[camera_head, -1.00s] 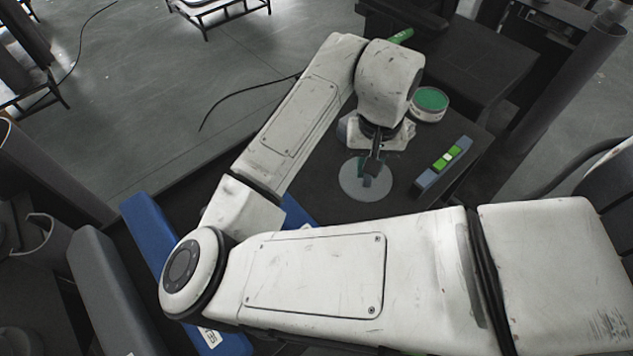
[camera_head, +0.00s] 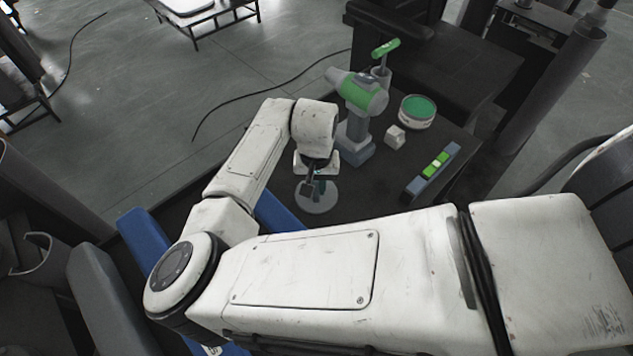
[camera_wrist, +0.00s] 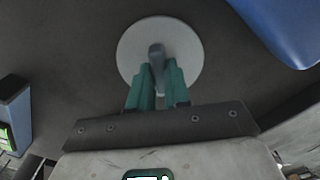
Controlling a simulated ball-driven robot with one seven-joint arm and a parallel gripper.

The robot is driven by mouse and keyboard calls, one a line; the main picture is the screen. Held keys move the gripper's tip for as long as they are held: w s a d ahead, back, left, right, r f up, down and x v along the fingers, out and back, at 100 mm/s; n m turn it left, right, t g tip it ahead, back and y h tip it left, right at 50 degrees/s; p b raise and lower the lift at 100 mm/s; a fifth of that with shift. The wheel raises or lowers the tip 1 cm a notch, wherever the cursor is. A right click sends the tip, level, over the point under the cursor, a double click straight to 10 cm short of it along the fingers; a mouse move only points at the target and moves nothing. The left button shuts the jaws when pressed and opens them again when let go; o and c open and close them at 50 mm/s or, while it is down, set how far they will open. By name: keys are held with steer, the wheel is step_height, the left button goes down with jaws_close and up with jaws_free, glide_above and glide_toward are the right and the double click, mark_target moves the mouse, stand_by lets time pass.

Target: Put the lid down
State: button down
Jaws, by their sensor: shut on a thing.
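The lid (camera_head: 316,204) is a round, light grey disc with a small upright knob. In the head view it is at the near left part of the dark table, close to the blue bar. My gripper (camera_head: 316,188) is shut on the lid's knob from above. In the wrist view the lid (camera_wrist: 130,50) shows as a full disc, with my gripper's green fingers (camera_wrist: 157,75) around the grey knob. I cannot tell whether the lid touches the table or hangs a little above it.
A green and grey drill-like tool (camera_head: 362,95) stands upright behind my gripper. A small white block (camera_head: 395,138), a round tin with a green top (camera_head: 417,110) and a level with green parts (camera_head: 432,173) lie right of it. Bare table lies between lid and level.

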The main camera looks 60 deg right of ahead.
mark_target(317, 189)
steer(key=shift+f, duration=0.15)
steer(key=c, duration=1.1)
jaws_free()
step_height(317, 189, up, 12)
steer(key=shift+r+b, duration=0.15)
steer(key=shift+b, duration=0.5)
steer(key=shift+s, duration=0.1)
